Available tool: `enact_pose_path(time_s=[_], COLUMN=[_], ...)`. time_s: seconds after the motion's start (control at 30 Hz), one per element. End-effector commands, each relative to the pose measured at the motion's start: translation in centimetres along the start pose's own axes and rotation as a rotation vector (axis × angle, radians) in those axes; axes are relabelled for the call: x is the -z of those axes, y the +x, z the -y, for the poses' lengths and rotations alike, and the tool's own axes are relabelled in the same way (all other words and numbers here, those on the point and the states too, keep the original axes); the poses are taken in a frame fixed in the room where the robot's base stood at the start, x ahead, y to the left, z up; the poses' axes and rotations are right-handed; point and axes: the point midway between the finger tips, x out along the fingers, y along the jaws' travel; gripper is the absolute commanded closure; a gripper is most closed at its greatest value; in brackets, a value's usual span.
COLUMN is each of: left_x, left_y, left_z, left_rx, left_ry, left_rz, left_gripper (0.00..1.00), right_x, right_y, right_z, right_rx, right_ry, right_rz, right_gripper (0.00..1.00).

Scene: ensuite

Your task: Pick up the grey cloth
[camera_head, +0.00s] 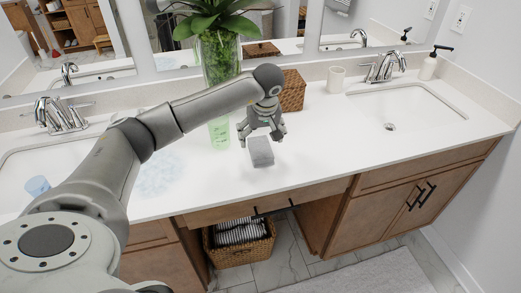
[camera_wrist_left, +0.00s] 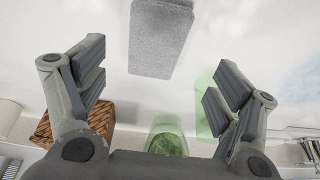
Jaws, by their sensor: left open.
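The grey cloth (camera_head: 260,151), a small folded rectangular block, lies on the white counter near the middle. In the left wrist view the grey cloth (camera_wrist_left: 160,38) is at the top centre, beyond the fingers. My left gripper (camera_head: 263,131) is above and just behind the cloth, pointing down. In the left wrist view my left gripper (camera_wrist_left: 160,85) has its fingers wide apart with nothing between them. The cloth's far edge is close to the fingertips in the head view; touching cannot be seen there. My right gripper is not in view.
A green translucent cup (camera_head: 219,133) stands left of the gripper, before a plant vase (camera_head: 220,62). A woven box (camera_head: 292,92) is behind the gripper. A white cup (camera_head: 336,79) and sink (camera_head: 410,108) are to the right. Counter right of the cloth is clear.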

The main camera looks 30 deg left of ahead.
Motion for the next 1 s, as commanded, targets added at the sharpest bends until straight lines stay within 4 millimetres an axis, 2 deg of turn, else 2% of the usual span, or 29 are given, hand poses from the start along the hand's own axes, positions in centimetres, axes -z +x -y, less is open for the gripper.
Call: enact_pose_path(time_s=[0.1, 0.33, 0.6, 0.9, 1.0], left_x=[0.0, 0.0, 0.0, 0.1, 0.1], left_y=[1.6, 3.3, 7.1, 7.7, 7.7], left_z=[-0.1, -0.3, -0.5, -0.6, -0.5], left_rx=[-0.001, -0.002, -0.004, -0.005, -0.005], left_ry=[-0.002, -0.002, -0.003, -0.002, -0.002], left_rz=[0.003, 0.005, 0.004, 0.002, 0.002], left_gripper=[0.14, 0.14, 0.14, 0.14, 0.27], right_x=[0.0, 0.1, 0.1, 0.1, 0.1], right_y=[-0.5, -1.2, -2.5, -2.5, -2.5], right_z=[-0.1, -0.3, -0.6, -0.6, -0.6], right_rx=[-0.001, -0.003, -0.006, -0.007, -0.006], right_ry=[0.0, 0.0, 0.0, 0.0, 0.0], right_rz=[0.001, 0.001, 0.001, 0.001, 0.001], right_gripper=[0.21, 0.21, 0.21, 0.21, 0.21])
